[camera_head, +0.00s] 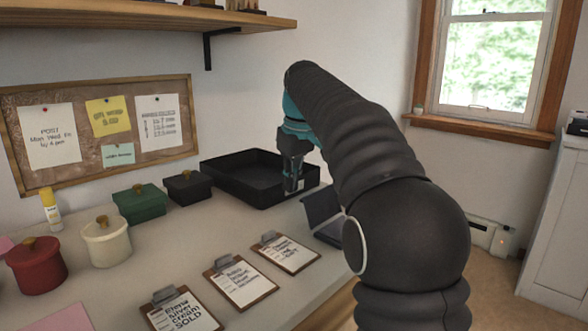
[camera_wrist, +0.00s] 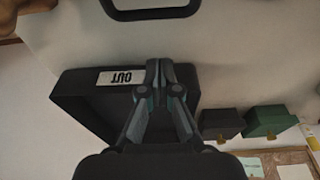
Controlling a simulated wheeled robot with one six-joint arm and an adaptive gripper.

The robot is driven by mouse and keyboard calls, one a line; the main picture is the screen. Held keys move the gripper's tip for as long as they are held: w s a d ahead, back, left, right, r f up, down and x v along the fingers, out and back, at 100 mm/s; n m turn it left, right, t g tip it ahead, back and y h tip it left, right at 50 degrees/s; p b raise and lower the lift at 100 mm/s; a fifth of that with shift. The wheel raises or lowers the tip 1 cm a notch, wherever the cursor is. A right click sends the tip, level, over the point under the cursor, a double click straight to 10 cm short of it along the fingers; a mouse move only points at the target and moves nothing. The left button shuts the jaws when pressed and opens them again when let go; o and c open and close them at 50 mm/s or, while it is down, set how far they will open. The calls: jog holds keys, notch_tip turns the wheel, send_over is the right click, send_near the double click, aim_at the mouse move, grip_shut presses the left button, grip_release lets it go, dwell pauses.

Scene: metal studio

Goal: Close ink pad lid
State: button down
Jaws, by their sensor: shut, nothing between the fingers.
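The ink pad (camera_head: 322,208) stands open near the right front edge of the counter, with its dark lid raised at the back. My arm hides part of its right side. My gripper (camera_head: 292,188) points down at the front right of the black tray, behind the ink pad and apart from it. In the wrist view my gripper (camera_wrist: 158,68) is shut and empty, with its fingertips by the tray's "OUT" label. A dark rounded frame (camera_wrist: 137,17) at the top edge there may be part of the ink pad; it is cut off.
The black tray (camera_head: 228,178) stands against the wall. Left of it are black (camera_head: 188,188), green (camera_head: 140,204), cream (camera_head: 106,242) and red (camera_head: 37,266) lidded containers and a glue stick (camera_head: 50,210). Several clipboards (camera_head: 285,253) lie in front. A shelf (camera_head: 150,15) hangs above.

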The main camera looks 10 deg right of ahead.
aim_at(317, 205)
jog(key=shift+s+d+f, duration=0.15)
jog(key=shift+f, duration=0.4)
jog(key=shift+s+d+r+b, duration=0.2)
jog(key=shift+s+d, duration=0.3)
jog(key=shift+s, duration=0.25)
jog(key=shift+s+d+r+b, duration=0.15)
jog(key=shift+s+d, duration=0.3)
jog(key=shift+s, duration=0.3)
jog(key=shift+a, duration=0.1)
